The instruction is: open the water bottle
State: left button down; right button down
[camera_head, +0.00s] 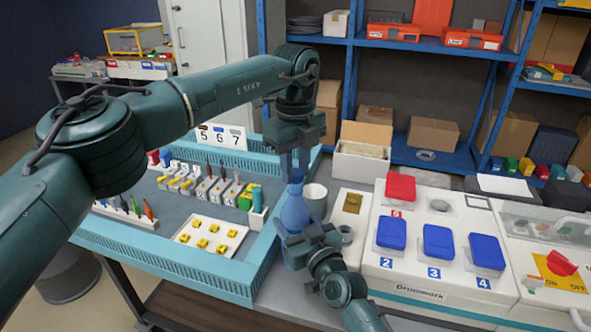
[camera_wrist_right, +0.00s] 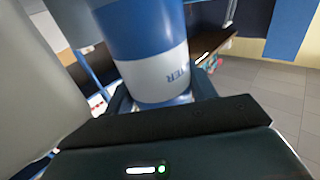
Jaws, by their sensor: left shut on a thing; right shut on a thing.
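The blue water bottle (camera_head: 294,212) stands upright at the right edge of the blue-rimmed tray. In the right wrist view the bottle (camera_wrist_right: 155,70) is large and close, with a blue and white label and part of the lettering upside down. My left gripper (camera_head: 294,162) comes down from above and is shut on the bottle's top, at the cap, which its fingers mostly hide. My right gripper (camera_head: 303,240) is shut around the lower body of the bottle from the front and right. The bottle's base is hidden behind the right gripper.
A white cup (camera_head: 315,196) stands close right of the bottle. The blue-rimmed tray (camera_head: 170,262) with tools and sockets lies to the left. A white panel with blue boxes (camera_head: 438,242) and a red box (camera_head: 400,188) is to the right. Blue shelves (camera_head: 440,158) stand behind.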

aim_at(295, 172)
dwell(0.3)
pick_arm(q)
jog(key=shift+r, duration=2.05)
pick_arm(e)
jog(key=shift+c, duration=2.1)
grip_release()
jog(key=shift+s, duration=0.1)
